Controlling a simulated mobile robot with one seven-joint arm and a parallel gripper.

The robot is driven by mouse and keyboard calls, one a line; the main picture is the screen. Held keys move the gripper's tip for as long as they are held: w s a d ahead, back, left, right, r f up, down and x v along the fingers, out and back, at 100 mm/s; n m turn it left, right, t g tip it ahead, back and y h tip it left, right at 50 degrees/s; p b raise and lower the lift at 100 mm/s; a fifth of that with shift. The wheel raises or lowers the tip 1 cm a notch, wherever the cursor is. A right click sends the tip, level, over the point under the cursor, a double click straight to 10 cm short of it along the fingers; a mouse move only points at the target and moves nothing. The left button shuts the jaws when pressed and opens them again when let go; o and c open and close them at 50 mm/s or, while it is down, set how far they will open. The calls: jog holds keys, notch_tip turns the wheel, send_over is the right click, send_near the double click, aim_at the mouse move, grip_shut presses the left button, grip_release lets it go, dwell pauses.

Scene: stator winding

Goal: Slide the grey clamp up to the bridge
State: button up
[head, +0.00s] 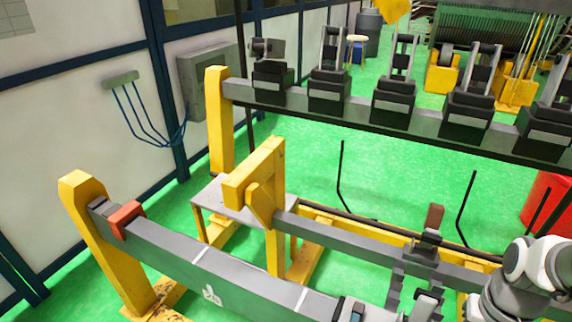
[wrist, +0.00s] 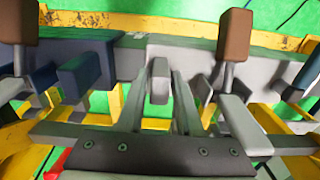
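A grey clamp with a brown handle (head: 427,250) sits on the middle grey beam, at the right of the head view. In the wrist view, a grey upright tab (wrist: 158,82) stands on the beam, with a brown handle (wrist: 234,36) to its right. I cannot tell for sure which part is the named clamp. My gripper (wrist: 157,95) is open, its two fingers on either side of the tab, with narrow gaps seeming to remain. A yellow upright frame (head: 257,175) at the beam's left end may be the bridge; no other part is clearly one.
A red block (head: 126,217) sits on the front beam (head: 215,265) at left. A rear beam (head: 300,100) carries several black clamps. Another brown handle (wrist: 17,22) stands at the wrist view's left. The middle beam (head: 335,236) looks clear between frame and clamp.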

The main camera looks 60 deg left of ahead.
aim_at(372, 313)
jog(key=shift+a, duration=0.1)
jog(key=shift+s+a+p, duration=0.25)
jog(key=shift+s+a, duration=1.2)
jog(key=shift+a, duration=0.9)
jog(key=shift+s+a+p, duration=0.3)
jog(key=shift+s+a, duration=1.15)
jog(key=shift+a, duration=0.9)
jog(key=shift+s+a+p, duration=0.25)
jog(key=shift+s+a, duration=1.2)
jog(key=shift+a, duration=0.9)
jog(key=shift+s+a+p, duration=0.2)
jog(key=shift+s+a, duration=1.2)
jog(key=shift+a, duration=0.9)
jog(key=shift+s+a+p, duration=0.15)
jog(key=shift+s+a, duration=1.3)
jog(key=shift+a, duration=0.85)
jog(key=shift+s+a+p, duration=0.2)
jog(key=shift+s+a, duration=1.2)
jog(key=shift+a, duration=0.9)
jog(key=shift+s+a+p, duration=0.6)
jog(key=shift+s+a, duration=0.8)
jog(key=shift+a, duration=0.9)
jog(key=shift+s+a+p, duration=0.55)
jog(key=shift+s+a, duration=0.9)
jog(key=shift+a, duration=0.85)
jog(key=shift+s+a+p, duration=0.6)
jog(key=shift+s+a, duration=0.8)
jog(key=shift+a, duration=0.9)
